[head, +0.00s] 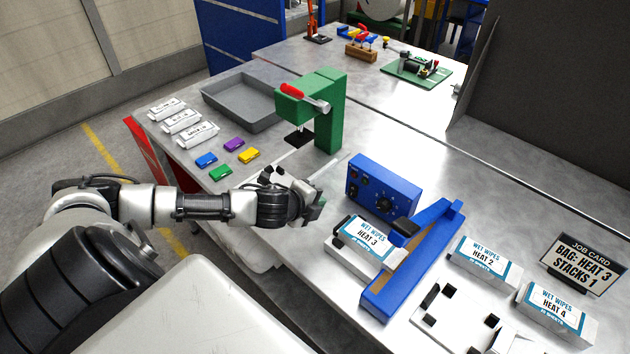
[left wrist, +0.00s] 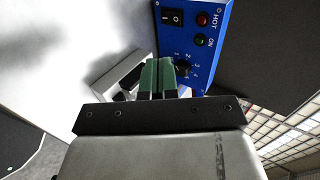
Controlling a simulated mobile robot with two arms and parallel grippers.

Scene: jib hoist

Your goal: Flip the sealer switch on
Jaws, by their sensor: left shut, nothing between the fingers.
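The sealer's blue control box (head: 375,190) stands on the bench behind the blue sealer arm (head: 420,255). In the left wrist view its face shows a black rocker switch (left wrist: 172,17) with I and O marks. Beside the switch are a red HOT lamp (left wrist: 202,20) and a dark green ON lamp (left wrist: 200,40). A black numbered dial (left wrist: 183,68) is below. My left gripper (head: 318,207) is left of the box, apart from it in the head view. Its green fingers (left wrist: 157,76) are closed together and empty, pointing toward the box.
A HEAT 3 wipes pack (head: 368,240) lies at the sealer. HEAT 2 (head: 484,262) and HEAT 4 (head: 556,312) packs and a job card (head: 583,265) are at right. A green press (head: 328,110) and grey tray (head: 240,103) stand farther back.

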